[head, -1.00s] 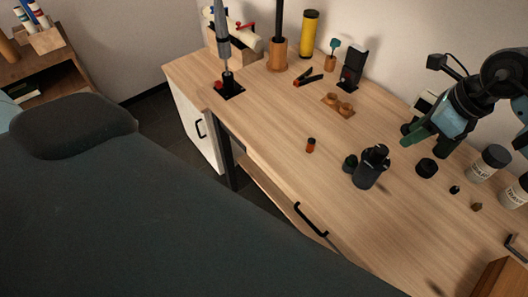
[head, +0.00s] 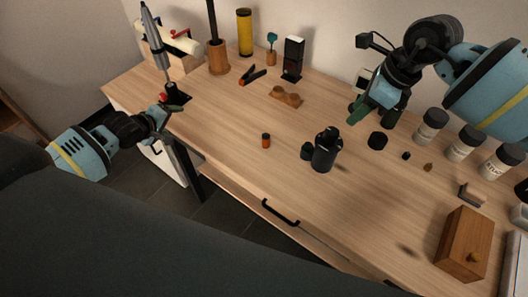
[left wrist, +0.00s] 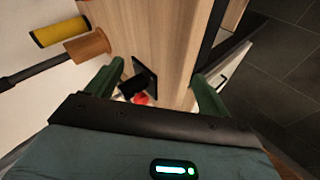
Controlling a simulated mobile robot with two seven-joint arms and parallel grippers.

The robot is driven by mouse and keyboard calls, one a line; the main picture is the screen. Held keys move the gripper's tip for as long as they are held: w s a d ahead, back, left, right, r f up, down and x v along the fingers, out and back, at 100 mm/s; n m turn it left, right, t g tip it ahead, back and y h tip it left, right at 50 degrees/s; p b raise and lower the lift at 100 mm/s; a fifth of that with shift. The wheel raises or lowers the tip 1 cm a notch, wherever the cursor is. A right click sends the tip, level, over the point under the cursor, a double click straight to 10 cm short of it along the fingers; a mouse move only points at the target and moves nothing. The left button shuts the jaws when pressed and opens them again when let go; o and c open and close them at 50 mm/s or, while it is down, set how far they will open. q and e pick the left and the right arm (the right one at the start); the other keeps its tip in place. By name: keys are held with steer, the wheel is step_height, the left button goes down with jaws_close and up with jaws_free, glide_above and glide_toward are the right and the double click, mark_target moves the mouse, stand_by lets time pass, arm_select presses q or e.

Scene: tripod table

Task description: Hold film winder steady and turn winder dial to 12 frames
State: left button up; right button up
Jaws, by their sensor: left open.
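A dark, upright rounded body (head: 325,152) stands on the wooden table, with a small dark round knob (head: 307,151) at its left side. It seems to be the film winder, but its markings are too small to read. My left gripper (head: 166,112) is open and empty at the table's left end, well away from it. In the left wrist view its green fingers (left wrist: 156,78) are spread, with a black square base (left wrist: 146,78) and a red piece seen between them. My right gripper (head: 359,115) hangs above and right of the winder, apart from it; its finger gap is unclear.
A small orange canister (head: 266,141) stands left of the winder. A black round cap (head: 377,141) and several labelled jars (head: 431,126) are to the right. A wooden box (head: 464,244) is at front right. A grey pen-like tool (head: 154,40) stands near my left gripper.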

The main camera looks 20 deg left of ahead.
arm_select(q)
steer(key=w+d+r+n+t+h, duration=0.1)
steer(key=w+d+r+t+h, duration=0.2)
steer(key=d+r, duration=0.45)
steer(key=w+d+r+n+t+h, duration=0.25)
steer(key=d+r, duration=0.25)
steer(key=r, duration=0.5)
steer(key=w+d+r+n+t+h, duration=0.1)
steer(key=w+d+r+t+h, duration=0.15)
steer(key=d+r, duration=0.5)
steer(key=n+g+h, duration=0.2)
steer(key=n+h, duration=0.1)
steer(key=h, duration=0.1)
glide_above(331, 143)
steer(key=a, duration=0.3)
steer(key=f, duration=1)
steer(key=shift+s, duration=0.35)
steer(key=s+f+n, duration=0.1)
steer(key=f+n, duration=0.2)
steer(key=s+f+n+y, duration=0.1)
steer(key=f+n, duration=0.2)
steer(key=f, duration=0.1)
steer(key=s+a+f+n+y, duration=0.1)
steer(key=f+n, duration=0.2)
steer(key=f, duration=0.1)
steer(key=shift+f+g, duration=0.15)
steer(key=shift+g, duration=0.25)
steer(key=shift+x, duration=3.95)
